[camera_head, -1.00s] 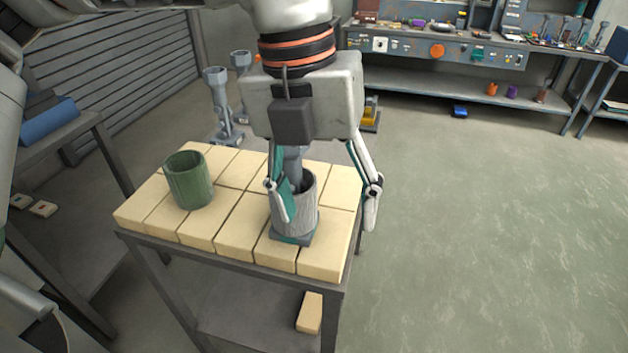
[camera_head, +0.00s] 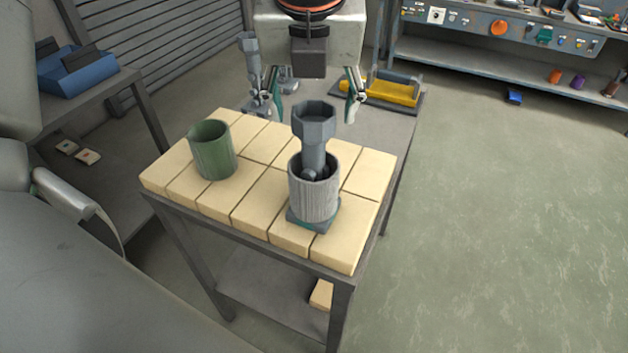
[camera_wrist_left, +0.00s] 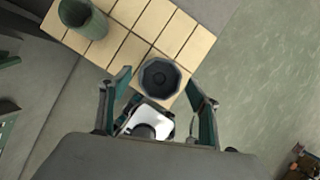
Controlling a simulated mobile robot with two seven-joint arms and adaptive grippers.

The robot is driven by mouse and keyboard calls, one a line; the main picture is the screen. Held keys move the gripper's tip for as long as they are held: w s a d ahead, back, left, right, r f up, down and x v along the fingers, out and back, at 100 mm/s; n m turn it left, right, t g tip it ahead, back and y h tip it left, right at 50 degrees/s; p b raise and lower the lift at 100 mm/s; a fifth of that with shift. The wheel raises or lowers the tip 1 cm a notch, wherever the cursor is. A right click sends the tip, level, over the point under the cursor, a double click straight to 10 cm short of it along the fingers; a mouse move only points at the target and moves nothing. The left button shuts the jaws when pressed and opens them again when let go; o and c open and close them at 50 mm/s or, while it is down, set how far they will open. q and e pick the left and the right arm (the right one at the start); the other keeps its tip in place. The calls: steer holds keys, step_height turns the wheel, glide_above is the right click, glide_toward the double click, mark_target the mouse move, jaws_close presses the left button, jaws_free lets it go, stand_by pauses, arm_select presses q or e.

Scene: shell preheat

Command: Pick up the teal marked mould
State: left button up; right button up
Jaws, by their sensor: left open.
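A grey mould (camera_head: 313,125) with an octagonal cup head on a narrower stem stands upright in a grey ribbed cylinder (camera_head: 316,199). The cylinder sits on a square base with a teal edge (camera_head: 298,224), at the front right of the brick-topped table. My left gripper (camera_head: 313,98) is open and empty, its two fingers spread behind the mould's head in the head view. In the left wrist view the round dark head (camera_wrist_left: 160,77) shows between and just beyond the open fingers (camera_wrist_left: 157,100). My right gripper is not in view.
A green cup (camera_head: 212,152) stands on the bricks (camera_head: 262,208) to the left. A similar grey piece (camera_head: 251,62) and a yellow tray (camera_head: 393,92) are behind. A blue bin (camera_head: 78,74) sits on a side table at left.

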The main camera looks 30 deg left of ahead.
arm_select(q)
steer(key=shift+x, duration=1.1)
jaws_close()
steer(key=shift+w+r, duration=0.1)
steer(key=shift+r, duration=0.05)
step_height(320, 180, up, 20)
steer(key=shift+p, duration=0.45)
